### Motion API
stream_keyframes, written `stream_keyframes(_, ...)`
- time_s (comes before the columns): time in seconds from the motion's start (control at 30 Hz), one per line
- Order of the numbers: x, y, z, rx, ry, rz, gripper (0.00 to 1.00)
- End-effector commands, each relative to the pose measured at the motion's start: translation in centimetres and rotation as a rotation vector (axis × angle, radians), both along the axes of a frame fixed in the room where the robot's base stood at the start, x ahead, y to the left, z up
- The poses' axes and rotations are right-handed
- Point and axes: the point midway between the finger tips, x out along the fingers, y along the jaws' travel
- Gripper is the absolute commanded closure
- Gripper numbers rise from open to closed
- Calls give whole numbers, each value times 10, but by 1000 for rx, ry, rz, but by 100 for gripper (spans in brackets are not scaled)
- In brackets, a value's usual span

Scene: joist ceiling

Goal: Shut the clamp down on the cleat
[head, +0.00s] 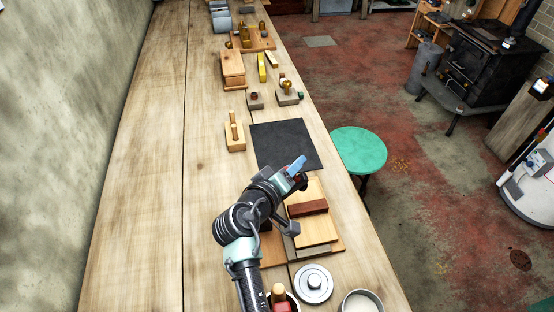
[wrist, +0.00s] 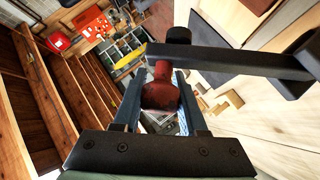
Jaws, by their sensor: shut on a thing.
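My gripper (wrist: 160,84) is shut on the red handle (wrist: 161,93) of the clamp, one finger on each side. The clamp's dark bar (wrist: 235,62) runs from the handle toward the right of the wrist view, with a black round knob (wrist: 179,35) beside it. In the head view my gripper (head: 297,165) shows pale blue fingers, above the far end of a pale board. The dark red-brown cleat (head: 307,208) lies across that board (head: 313,189). Its visible top has no clamp bar on it. My arm hides much of the clamp in the head view.
A black mat (head: 285,143) lies beyond the board on the long wooden bench (head: 155,200). A wooden plane-like block (head: 235,137) stands left of the mat. A round metal lid (head: 313,284) and a bowl (head: 361,302) sit nearer. A green stool (head: 358,150) stands right of the bench.

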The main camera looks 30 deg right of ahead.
Motion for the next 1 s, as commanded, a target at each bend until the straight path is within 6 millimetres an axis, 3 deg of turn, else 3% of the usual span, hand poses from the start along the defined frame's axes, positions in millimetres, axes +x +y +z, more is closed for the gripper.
stream_keyframes(0.43, -13, -43, -39, 403, -120, -8, 100)
stream_keyframes(0.8, -16, -57, -77, 662, -196, -6, 100)
stream_keyframes(1.0, -17, -58, -88, 657, -190, -3, 100)
